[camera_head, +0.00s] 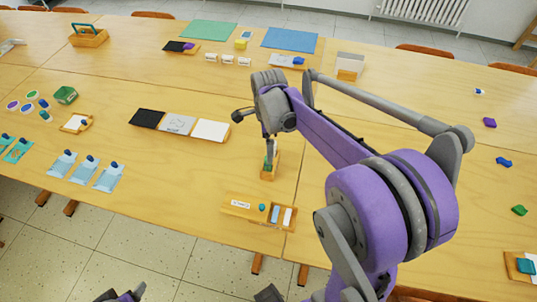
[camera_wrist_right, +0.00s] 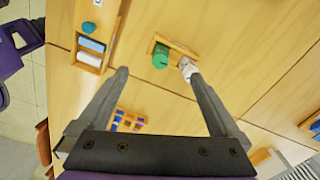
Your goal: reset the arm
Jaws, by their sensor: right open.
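My right arm reaches in from the lower right of the head view. Its gripper (camera_head: 269,147) points down over a small wooden holder (camera_head: 276,166) with a green object (camera_head: 267,163) in it. In the right wrist view my right gripper (camera_wrist_right: 158,73) has its two dark fingers wide apart. The green object (camera_wrist_right: 160,56) shows beyond them, in its holder (camera_wrist_right: 178,47), with nothing gripped. A grey-white piece (camera_wrist_right: 187,67) shows at the right fingertip; I cannot tell whether they touch. Only purple and grey parts of my left side show; its gripper fingers are not visible.
A wooden tray (camera_head: 233,205) with small blocks lies near the table's front edge. Black, grey and white panels (camera_head: 178,124) lie to the left. Small coloured pieces, including a purple one (camera_head: 489,122), lie at the right. The table between the panels and front edge is mostly clear.

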